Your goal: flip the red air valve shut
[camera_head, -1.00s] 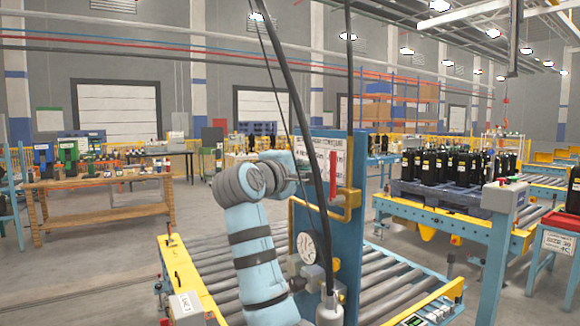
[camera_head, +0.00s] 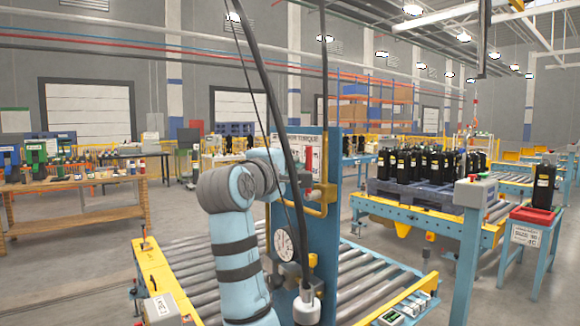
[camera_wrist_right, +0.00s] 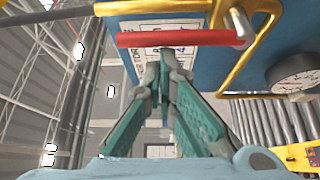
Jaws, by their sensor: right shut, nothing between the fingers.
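The red air valve handle (camera_head: 310,162) stands upright on the blue panel (camera_head: 331,150), above the yellow pipe (camera_head: 318,207). In the right wrist view the red handle (camera_wrist_right: 180,39) lies across the top of the picture, with its grey pivot at its right end. My right gripper (camera_head: 303,180) is at the panel, close beside the handle and partly hidden by hanging black hoses. In the right wrist view its fingers (camera_wrist_right: 165,62) are shut and empty, tips just below the handle. I cannot tell whether they touch it. My left gripper is not in view.
A round gauge (camera_head: 286,244) sits low on the panel, and it also shows in the right wrist view (camera_wrist_right: 296,82). Hoses (camera_head: 272,90) hang in front. A roller conveyor (camera_head: 360,285) runs around the panel.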

